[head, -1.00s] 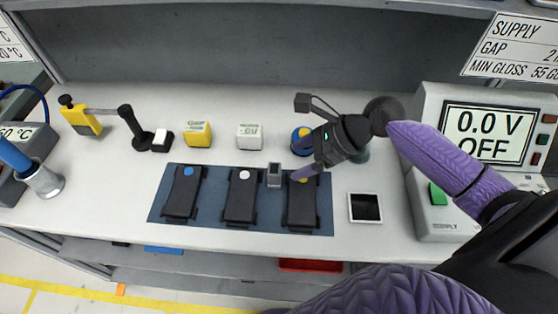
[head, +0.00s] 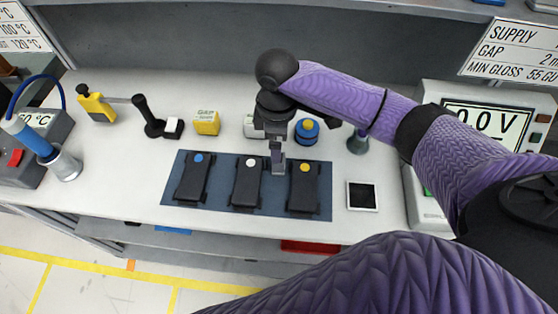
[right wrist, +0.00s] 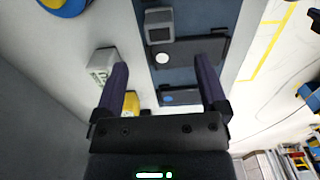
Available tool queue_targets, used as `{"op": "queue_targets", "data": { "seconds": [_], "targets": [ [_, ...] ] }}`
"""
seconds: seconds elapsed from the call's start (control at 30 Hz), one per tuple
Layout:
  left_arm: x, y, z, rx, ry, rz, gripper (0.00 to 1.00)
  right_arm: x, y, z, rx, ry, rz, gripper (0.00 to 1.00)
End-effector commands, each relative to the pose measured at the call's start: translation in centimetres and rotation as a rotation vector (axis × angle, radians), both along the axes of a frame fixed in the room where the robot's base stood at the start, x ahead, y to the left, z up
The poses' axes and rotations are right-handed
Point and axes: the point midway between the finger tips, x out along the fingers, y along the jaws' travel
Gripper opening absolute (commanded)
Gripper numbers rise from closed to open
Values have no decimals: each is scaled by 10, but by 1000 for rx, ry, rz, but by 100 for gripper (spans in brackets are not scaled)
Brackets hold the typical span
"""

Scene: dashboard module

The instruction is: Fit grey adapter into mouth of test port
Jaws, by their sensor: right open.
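A small grey block (head: 279,168) stands at the back edge of the blue mat, between the white-dot and yellow-dot modules. The right wrist view shows its top (right wrist: 159,24) as a grey rim around a dark recess. I cannot tell whether it is the adapter or the test port, and no other part is clearly either one. My right gripper (head: 275,142) hangs over the block, partly covering it. In the right wrist view my right gripper (right wrist: 162,67) is open and empty, with the block beyond the fingertips. My left gripper is out of view.
The blue mat (head: 221,200) carries black modules with blue (head: 192,180), white (head: 247,186) and yellow (head: 303,189) dots. Behind stand a yellow gauge block (head: 206,122) and a blue round part (head: 307,132). A white-framed black pad (head: 362,196) lies right, near the supply (head: 424,202).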

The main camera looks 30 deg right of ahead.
Motion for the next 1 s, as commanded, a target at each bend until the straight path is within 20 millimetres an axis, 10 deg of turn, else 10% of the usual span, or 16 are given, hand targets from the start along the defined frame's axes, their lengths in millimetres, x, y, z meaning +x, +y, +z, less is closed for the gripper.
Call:
{"op": "queue_targets", "data": {
  "seconds": [0.3,0.63,1.0],
  "targets": [
    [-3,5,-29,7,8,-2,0,-1,-2,-74,3,4,-3,93],
    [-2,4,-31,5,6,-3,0,-1,-2,-84,4,0,-3,93],
    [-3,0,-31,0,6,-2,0,-1,-2,-84,4,0,-4,14]
  ]
}}
